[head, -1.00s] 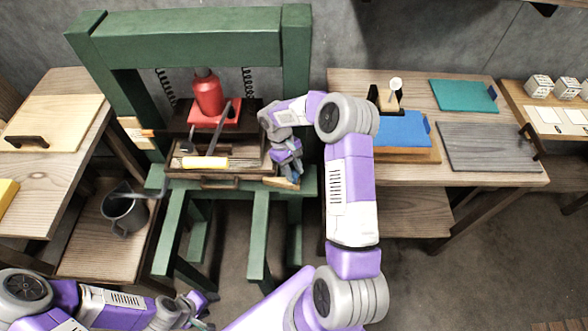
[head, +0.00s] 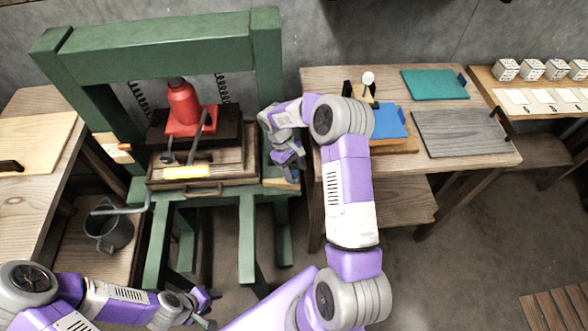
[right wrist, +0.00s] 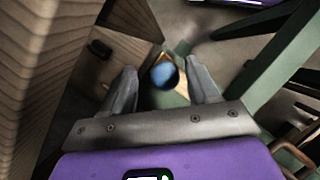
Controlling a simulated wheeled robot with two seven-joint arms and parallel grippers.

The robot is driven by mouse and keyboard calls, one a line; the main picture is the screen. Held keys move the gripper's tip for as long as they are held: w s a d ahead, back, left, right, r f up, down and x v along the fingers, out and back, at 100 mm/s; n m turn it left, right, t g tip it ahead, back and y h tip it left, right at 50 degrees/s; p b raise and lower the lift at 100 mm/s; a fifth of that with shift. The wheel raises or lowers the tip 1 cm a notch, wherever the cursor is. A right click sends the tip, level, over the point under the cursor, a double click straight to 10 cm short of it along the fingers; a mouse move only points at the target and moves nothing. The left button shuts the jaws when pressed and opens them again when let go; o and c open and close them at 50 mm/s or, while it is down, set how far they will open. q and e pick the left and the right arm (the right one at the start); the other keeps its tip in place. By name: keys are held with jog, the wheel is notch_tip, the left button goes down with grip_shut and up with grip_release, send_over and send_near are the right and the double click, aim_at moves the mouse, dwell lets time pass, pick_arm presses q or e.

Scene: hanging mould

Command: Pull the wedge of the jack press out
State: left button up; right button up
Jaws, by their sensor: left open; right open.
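The jack press is a green frame (head: 160,45) with a red jack (head: 184,105) on its bed. At the foot of its right post, a pale wooden piece (head: 284,184), seemingly the wedge, shows just below my right gripper (head: 285,165). The right wrist view shows a round blue knob (right wrist: 165,74) with a yellowish wooden piece (right wrist: 179,50) behind it. The knob appears between the open fingers of my right gripper (right wrist: 162,88), with gaps on both sides; its depth is unclear. My left gripper (head: 210,308) is open and empty at the bottom, away from the press.
A yellow-handled tool (head: 187,171) lies on the press bed. The right table (head: 455,175) holds a blue block (head: 388,121), a teal board (head: 435,84) and a grey board (head: 460,133). Grey floor is open in front.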

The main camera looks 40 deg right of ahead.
jog(key=shift+a, duration=0.1)
notch_tip(320, 180, up, 10)
jog(key=p, duration=0.2)
jog(key=shift+p, duration=0.3)
dwell(0.4)
